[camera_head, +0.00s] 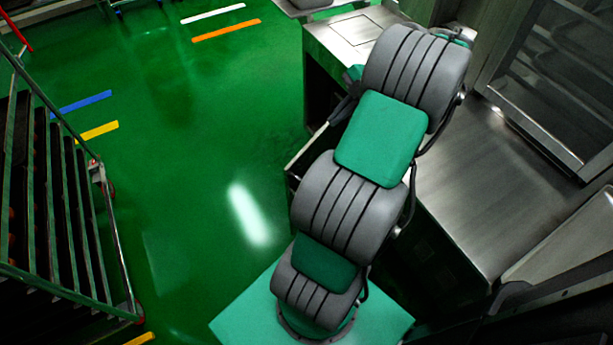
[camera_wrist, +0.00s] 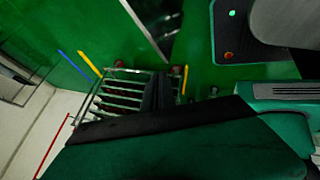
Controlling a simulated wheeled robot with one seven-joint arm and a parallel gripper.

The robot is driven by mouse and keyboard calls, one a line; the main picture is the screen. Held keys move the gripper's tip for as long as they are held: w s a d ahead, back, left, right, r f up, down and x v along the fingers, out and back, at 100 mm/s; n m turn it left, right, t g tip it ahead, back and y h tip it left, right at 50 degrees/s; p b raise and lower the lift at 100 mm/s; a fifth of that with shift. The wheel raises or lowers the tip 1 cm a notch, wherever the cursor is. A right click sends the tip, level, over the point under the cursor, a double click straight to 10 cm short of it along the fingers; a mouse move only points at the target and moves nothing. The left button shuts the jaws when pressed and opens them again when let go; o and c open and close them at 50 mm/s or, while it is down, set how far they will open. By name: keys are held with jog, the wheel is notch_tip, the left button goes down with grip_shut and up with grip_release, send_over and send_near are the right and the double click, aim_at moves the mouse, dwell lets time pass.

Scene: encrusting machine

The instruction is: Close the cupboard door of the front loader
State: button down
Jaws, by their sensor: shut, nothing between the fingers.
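The steel cabinet that seems to be the front loader (camera_head: 345,40) stands at the top centre in the head view, with a dark open space under its top. A thin panel (camera_head: 308,152), which looks like its cupboard door standing open, juts out left of my arm; my arm hides much of it. In the wrist view, a pale narrow edge (camera_wrist: 143,24) at the top may be this door, but I cannot be sure. My gripper (camera_wrist: 160,78) shows there as dark, closed fingers, apart from that edge. In the head view my arm hides the gripper.
A wheeled rack (camera_head: 65,200) with several shelves stands at the left, and it also shows in the wrist view (camera_wrist: 112,92). A steel counter (camera_head: 470,185) runs along the right. The green floor (camera_head: 200,120) between rack and cabinet is clear.

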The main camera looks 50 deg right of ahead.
jog(key=s+d+f+n, duration=0.1)
jog(key=s+d+f, duration=0.1)
jog(key=s, duration=0.2)
jog(key=b, duration=0.7)
send_near(296, 173)
jog(key=shift+t, duration=0.3)
jog(key=x, duration=0.4)
jog(key=shift+s+a+f, duration=0.1)
jog(key=shift+a+f, duration=0.1)
jog(key=shift+a, duration=0.05)
